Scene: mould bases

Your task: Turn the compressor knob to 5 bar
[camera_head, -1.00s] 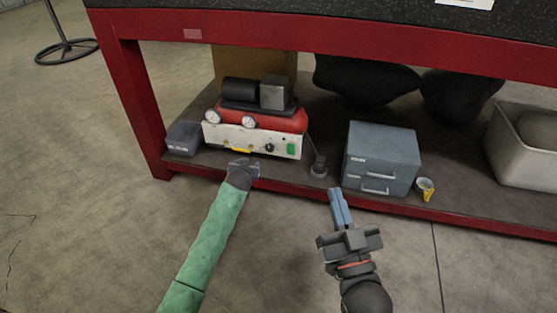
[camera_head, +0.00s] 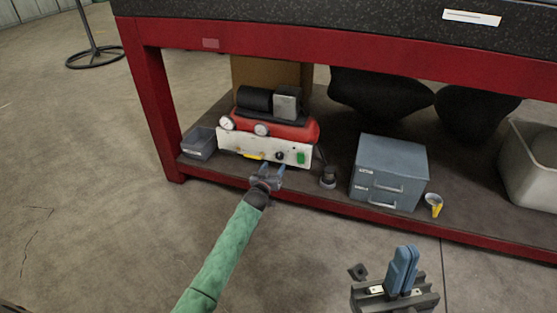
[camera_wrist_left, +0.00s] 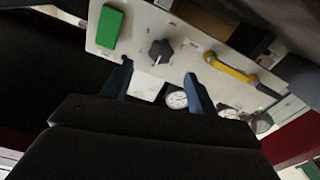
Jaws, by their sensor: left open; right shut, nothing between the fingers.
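The compressor (camera_head: 272,130) stands on the lower shelf, with a red tank, a black motor and a white front panel (camera_head: 235,145). Its dark round knob (camera_head: 279,156) is on the panel between a yellow handle and a green switch (camera_head: 301,158). In the left wrist view the knob (camera_wrist_left: 160,51) shows just beyond and between my left fingers, not touched. My left gripper (camera_head: 269,173) is open and empty, just in front of the panel, below the knob. My right gripper (camera_head: 404,258) is shut and empty, lower right, away from the compressor. The knob's scale is too small to read.
A grey bin (camera_head: 199,144) stands left of the compressor. A grey drawer cabinet (camera_head: 388,170), a small cup with yellow (camera_head: 434,203) and a pale tub (camera_head: 530,170) stand to the right. The red bench beam (camera_head: 330,48) runs overhead. The floor in front is open.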

